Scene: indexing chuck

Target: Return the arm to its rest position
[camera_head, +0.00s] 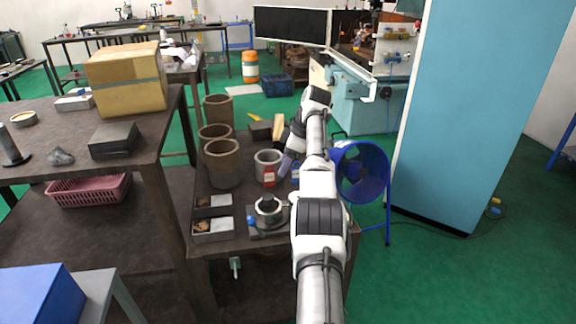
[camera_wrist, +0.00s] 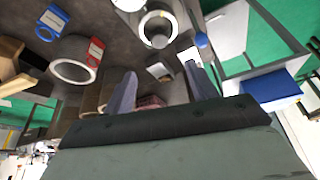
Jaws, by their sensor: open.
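My arm (camera_head: 318,215) reaches forward over the dark workbench, and its wrist bends down at the far end. My gripper (camera_head: 284,166) points down beside a grey metal cup with a red tag (camera_head: 268,178). In the wrist view the two grey-lilac fingers of my gripper (camera_wrist: 160,88) stand apart with nothing held between them. The indexing chuck (camera_head: 268,209), a round grey device with a blue knob, sits near the bench's front and is apart from the fingers. The chuck also shows at the top of the wrist view (camera_wrist: 158,27).
Several brown cylinders (camera_head: 222,163) stand left of my gripper. Two small grey trays (camera_head: 212,227) lie left of the chuck. A blue drum fan (camera_head: 361,171) stands close to the right of my arm, with a tall blue cabinet (camera_head: 475,100) beyond. Green floor is free at front right.

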